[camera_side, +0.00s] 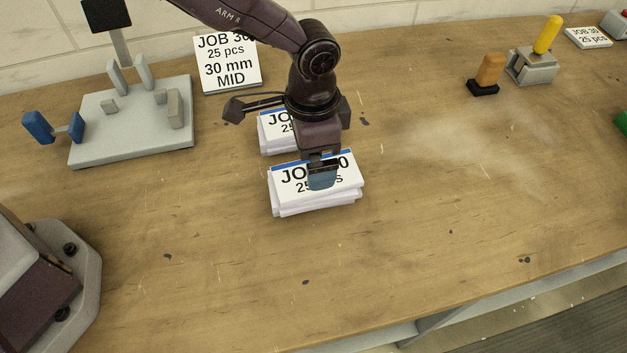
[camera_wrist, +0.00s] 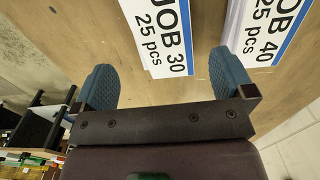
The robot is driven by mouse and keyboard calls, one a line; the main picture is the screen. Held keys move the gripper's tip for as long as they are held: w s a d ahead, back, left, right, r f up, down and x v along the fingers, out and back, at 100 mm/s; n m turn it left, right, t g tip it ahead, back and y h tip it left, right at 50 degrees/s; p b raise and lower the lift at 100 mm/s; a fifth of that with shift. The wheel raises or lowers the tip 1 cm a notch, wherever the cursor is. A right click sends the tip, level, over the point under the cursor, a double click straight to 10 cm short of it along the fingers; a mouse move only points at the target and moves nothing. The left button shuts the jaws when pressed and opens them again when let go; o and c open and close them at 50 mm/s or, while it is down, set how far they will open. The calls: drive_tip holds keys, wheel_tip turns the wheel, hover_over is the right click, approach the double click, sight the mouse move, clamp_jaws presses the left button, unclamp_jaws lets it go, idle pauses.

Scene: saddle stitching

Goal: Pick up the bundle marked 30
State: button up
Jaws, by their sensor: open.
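The bundle marked JOB 30 (camera_wrist: 160,35) is a white paper stack with a blue strip. It shows in the wrist view between my fingers, near end toward me. In the side view it is the front stack (camera_side: 290,192), its label partly hidden by my gripper (camera_side: 322,178). My gripper is open and empty above this stack, pointing down. In the wrist view (camera_wrist: 165,82) the blue fingers stand apart, either side of the label. I cannot tell their exact height above it.
The JOB 40 bundle (camera_wrist: 262,35) lies close behind, beside my right finger in the wrist view; it is the back stack (camera_side: 273,132) in the side view. A job card (camera_side: 230,75) and a grey fixture (camera_side: 130,140) stand left. An orange-handled tool (camera_side: 490,70) stands right. The front table is clear.

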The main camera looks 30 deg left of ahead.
wheel_tip(320, 180, down, 8)
drive_tip(key=shift+w+f, duration=0.1)
drive_tip(key=shift+f, duration=0.05)
drive_tip(key=c, duration=1)
drive_tip(key=shift+c, duration=0.9)
drive_tip(key=shift+r, duration=0.2)
